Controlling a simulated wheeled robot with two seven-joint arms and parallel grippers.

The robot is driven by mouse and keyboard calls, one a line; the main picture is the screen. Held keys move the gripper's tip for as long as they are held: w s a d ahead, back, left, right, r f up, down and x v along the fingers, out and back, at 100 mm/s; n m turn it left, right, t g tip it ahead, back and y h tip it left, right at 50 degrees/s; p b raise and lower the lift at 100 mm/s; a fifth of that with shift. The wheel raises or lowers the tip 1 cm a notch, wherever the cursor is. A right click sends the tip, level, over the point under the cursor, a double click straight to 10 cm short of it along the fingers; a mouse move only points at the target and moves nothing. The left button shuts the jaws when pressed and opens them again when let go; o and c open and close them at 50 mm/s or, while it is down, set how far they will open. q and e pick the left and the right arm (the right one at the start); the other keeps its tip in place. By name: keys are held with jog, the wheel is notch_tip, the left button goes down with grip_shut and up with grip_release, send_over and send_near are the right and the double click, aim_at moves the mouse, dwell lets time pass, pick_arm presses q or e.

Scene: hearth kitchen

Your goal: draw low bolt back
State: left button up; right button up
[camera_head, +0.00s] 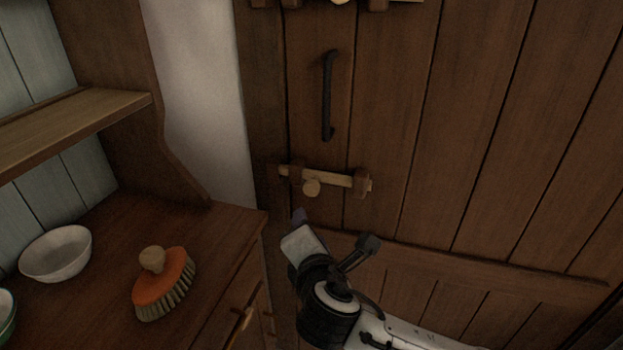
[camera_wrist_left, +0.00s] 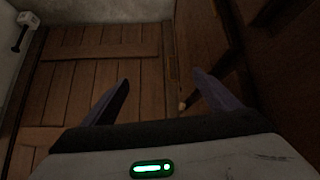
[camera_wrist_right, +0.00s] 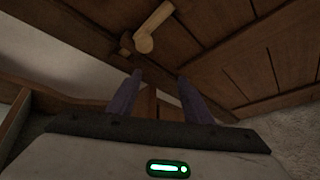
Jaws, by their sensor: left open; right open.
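The low bolt (camera_head: 335,179) is a pale wooden bar with a round knob (camera_head: 312,187), lying across dark wooden brackets at the left side of the plank door (camera_head: 420,130). Its left end pokes just past the left bracket (camera_head: 296,173); its right end shows just past the right one (camera_head: 361,181). My right gripper (camera_head: 299,215) is just below the bolt, open and empty. In the right wrist view the knob (camera_wrist_right: 145,43) is ahead of the open fingers (camera_wrist_right: 158,88), apart from them. My left gripper (camera_wrist_left: 160,84) is open and empty, outside the head view.
A black upright handle (camera_head: 327,95) is above the low bolt. Another bolt (camera_head: 340,2) is cut off at the top edge. On the left, a wooden counter (camera_head: 225,225) holds an orange brush (camera_head: 165,280) and a white bowl (camera_head: 56,254), below a shelf (camera_head: 70,125).

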aim_at(312, 190)
jog(key=shift+n+t+h, duration=0.3)
jog(key=shift+n+t, duration=0.2)
jog(key=shift+n, duration=0.4)
jog(key=w, duration=0.3)
jog(key=w+r, duration=0.1)
jog(key=w, duration=0.7)
jog(key=shift+d+r, duration=0.2)
pick_arm(q)
jog(key=shift+w+r+p, duration=0.3)
jog(key=shift+w+r, duration=0.15)
jog(key=shift+w, duration=0.1)
pick_arm(e)
jog(key=shift+w+f, duration=0.2)
jog(key=shift+w, duration=0.4)
